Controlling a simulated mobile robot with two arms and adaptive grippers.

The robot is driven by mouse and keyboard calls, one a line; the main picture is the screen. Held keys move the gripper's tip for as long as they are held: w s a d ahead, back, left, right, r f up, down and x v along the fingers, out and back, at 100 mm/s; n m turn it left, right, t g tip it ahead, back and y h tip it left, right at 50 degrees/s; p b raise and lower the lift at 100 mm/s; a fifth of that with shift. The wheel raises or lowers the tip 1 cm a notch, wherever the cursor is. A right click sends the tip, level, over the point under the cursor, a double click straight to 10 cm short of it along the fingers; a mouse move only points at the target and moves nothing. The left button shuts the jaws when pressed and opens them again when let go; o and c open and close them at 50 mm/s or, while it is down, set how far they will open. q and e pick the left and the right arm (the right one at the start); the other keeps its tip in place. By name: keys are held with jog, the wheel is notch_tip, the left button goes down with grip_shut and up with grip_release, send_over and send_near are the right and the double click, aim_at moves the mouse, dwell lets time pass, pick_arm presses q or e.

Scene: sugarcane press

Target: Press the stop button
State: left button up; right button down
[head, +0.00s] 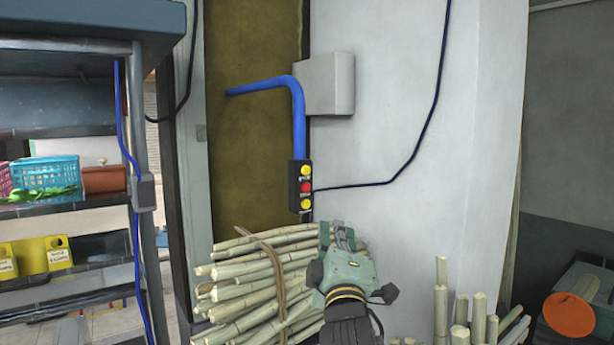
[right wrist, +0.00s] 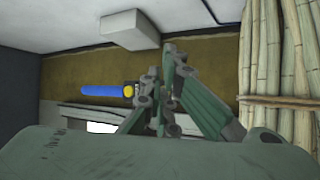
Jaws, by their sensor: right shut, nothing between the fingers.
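A black control box (head: 293,187) hangs at the end of a blue pipe by the wall. It has a yellow button (head: 306,171) on top, a red button (head: 306,187) in the middle and another yellow one (head: 306,204) below. My right gripper (head: 338,232) is shut and empty, below and a little right of the box, apart from it in the picture. In the right wrist view my gripper fingers (right wrist: 165,75) are close together and hide most of the box; a yellow button (right wrist: 129,91) shows beside them. My left gripper is not in view.
A tied bundle of cane (head: 245,280) lies left of and behind my right gripper. Several upright canes (head: 459,312) stand to the right. A grey wall box (head: 325,84) and the blue pipe (head: 298,120) are above. A shelf (head: 60,130) with baskets is at left.

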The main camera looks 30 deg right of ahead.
aim_at(306, 188)
jog(key=s+d+r+m+h, duration=0.1)
jog(key=s+r+h, duration=0.1)
jog(key=s+r, duration=0.2)
notch_tip(306, 188, up, 2)
jog(key=shift+d+r+p, duration=0.1)
jog(key=shift+d+p, duration=0.05)
jog(key=shift+p, duration=0.15)
jog(key=w+b, duration=0.2)
jog(key=w, duration=0.6)
jog(key=shift+w+a, duration=0.35)
jog(key=shift+a, duration=0.05)
jog(key=shift+w, duration=0.1)
dwell(0.9)
jog(key=shift+w, duration=0.3)
